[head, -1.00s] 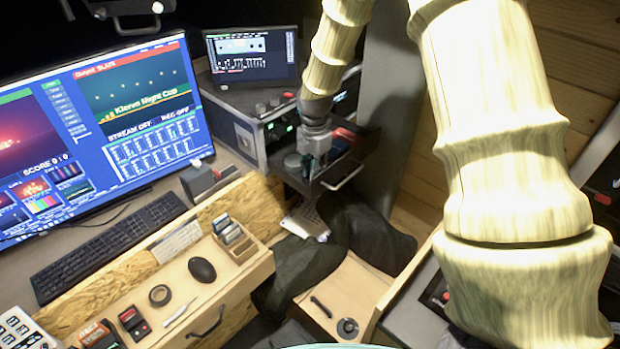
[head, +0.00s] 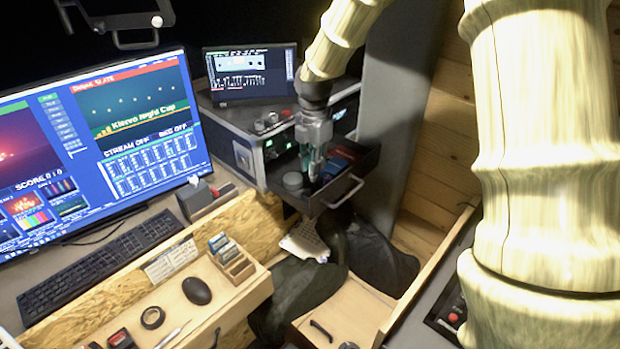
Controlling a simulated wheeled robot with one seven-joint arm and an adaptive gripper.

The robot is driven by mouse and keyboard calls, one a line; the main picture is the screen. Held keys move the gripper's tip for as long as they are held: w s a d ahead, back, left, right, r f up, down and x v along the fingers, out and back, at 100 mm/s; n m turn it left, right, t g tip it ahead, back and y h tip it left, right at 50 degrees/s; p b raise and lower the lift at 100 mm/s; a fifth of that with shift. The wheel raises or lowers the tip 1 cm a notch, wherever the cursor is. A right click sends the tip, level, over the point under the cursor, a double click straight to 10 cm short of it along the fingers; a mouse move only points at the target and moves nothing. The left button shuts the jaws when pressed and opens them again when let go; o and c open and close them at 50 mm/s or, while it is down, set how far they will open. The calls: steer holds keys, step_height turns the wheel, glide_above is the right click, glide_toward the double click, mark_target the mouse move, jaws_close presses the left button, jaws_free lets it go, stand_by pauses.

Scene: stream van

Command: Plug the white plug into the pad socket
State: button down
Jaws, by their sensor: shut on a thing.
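My gripper (head: 313,176) points down over the open drawer (head: 359,177) of the rack at the back centre. Its fingers are close together on something small at the tips. A pale bit shows there, but it is too small to tell whether it is the white plug. I cannot make out the white plug or the pad socket anywhere else in the head view. A pale, flat, keyed thing (head: 304,241) lies below the drawer, against dark cloth; I cannot tell whether it is the pad.
The drawer holds a grey round tin (head: 292,181) and blue and red items (head: 343,158); its handle (head: 343,191) sticks out in front. The rack (head: 234,130) carries a small screen (head: 250,72). A keyboard (head: 98,262), mouse (head: 197,290) and card box (head: 232,262) are at left.

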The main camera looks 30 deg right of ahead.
steer(key=shift+r, duration=0.65)
steer(key=w+a+r+p, duration=0.2)
steer(key=w+r+p, duration=0.3)
steer(key=w+r, duration=0.3)
steer(key=w+a+r+p, duration=0.1)
steer(key=w+r+p, duration=0.5)
steer(key=w+r, duration=0.3)
steer(key=shift+w+a+r+g, duration=0.2)
steer(key=shift+a+g, duration=0.1)
steer(key=shift+a, duration=0.1)
steer(key=shift+d, duration=0.1)
steer(key=shift+n, duration=0.3)
steer(key=shift+w+f+b, duration=0.15)
steer(key=shift+f+b, duration=0.55)
steer(key=shift+f, duration=1.7)
steer(key=shift+f, duration=1.35)
